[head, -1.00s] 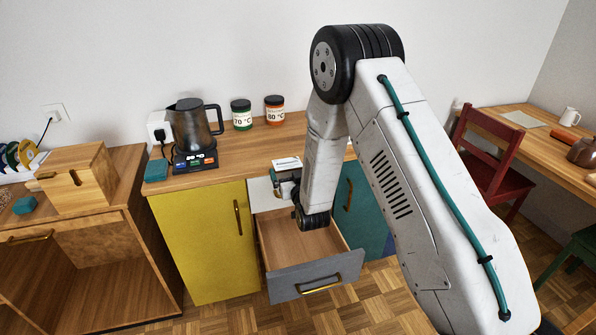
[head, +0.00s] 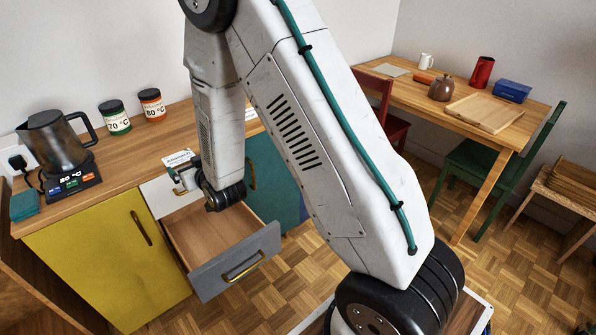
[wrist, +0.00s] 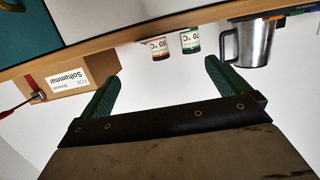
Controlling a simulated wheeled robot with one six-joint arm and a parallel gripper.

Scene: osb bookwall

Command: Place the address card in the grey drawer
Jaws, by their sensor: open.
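My gripper (head: 178,184) is by the counter's front edge above the drawer's back left part. Its two green fingers are apart in the wrist view (wrist: 160,85), with nothing seen between them. My arm hides part of the counter.
The wrist view is upside down and shows a brown box (wrist: 62,84) with a lettered white label. A kettle (head: 55,140) and two jars (head: 116,118) (head: 152,104) stand on the counter (head: 120,170). A yellow door (head: 110,262) is left of the drawer.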

